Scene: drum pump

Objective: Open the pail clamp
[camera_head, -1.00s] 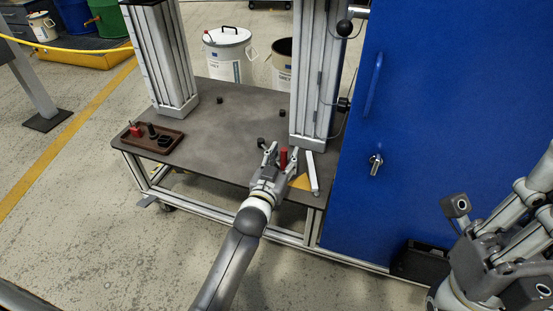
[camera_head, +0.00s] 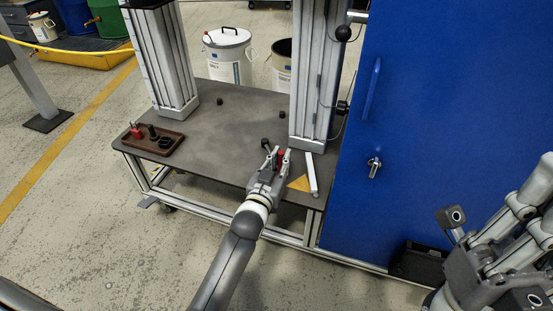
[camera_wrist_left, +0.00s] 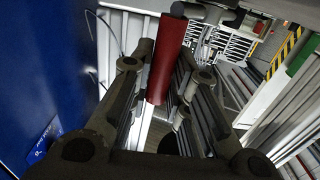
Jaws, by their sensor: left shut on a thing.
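The clamp's red handle (camera_head: 281,154) shows at the front right of the grey table, between the fingers of my left gripper (camera_head: 277,157). In the left wrist view the red handle (camera_wrist_left: 167,60) is a red cylinder between the dark fingers, and my left gripper (camera_wrist_left: 165,85) is shut on it. The rest of the clamp is mostly hidden by the gripper. My right gripper (camera_head: 453,217) is at the lower right, away from the table; its finger opening is unclear.
A brown tray (camera_head: 176,149) with small parts lies at the table's left. A lidded white pail (camera_head: 229,65) and an open pail (camera_head: 282,72) stand behind. A metal column (camera_head: 310,90) and blue cabinet (camera_head: 420,110) bound the right. The table (camera_head: 225,145) is mostly clear in the middle.

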